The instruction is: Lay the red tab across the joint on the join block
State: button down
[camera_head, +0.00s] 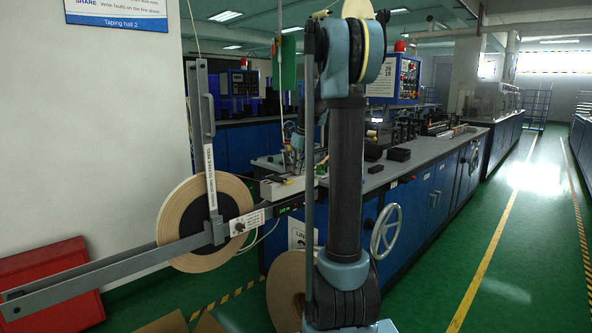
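A pale block (284,188), which looks like the join block, sits at the right end of the grey bar beside a large tan tape roll (185,222). I cannot make out a joint on it. My gripper (293,168) seems to be the small blue and grey part just above the block, partly behind my arm. It is too small to tell whether it is open, shut or touching the block. I cannot make out the red tab; my arm covers the area just right of the block.
The blue machine (420,195) with its grey top and handwheel (385,231) runs behind my arm to the right. A red box (55,285) stands by the wall. Another tan roll (287,285) is low in front. The green floor (535,215) at right is clear.

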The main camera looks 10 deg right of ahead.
jog(key=c, duration=1.8)
grip_release()
jog(key=shift+r, duration=0.1)
jog(key=v, duration=1.2)
jog(key=s+a+f+n, duration=0.1)
jog(key=s+f+n, duration=0.2)
jog(key=s+n, duration=0.35)
jog(key=s+a+f+n+h, duration=0.1)
jog(key=s+f+n, duration=0.25)
jog(key=s, duration=0.55)
jog(key=s+f+n, duration=0.4)
jog(key=s, duration=0.3)
jog(key=s+f+n, duration=1.5)
jog(key=s+f, duration=0.3)
jog(key=s, duration=0.1)
jog(key=shift+f+h, duration=0.25)
jog(key=shift+h, duration=0.15)
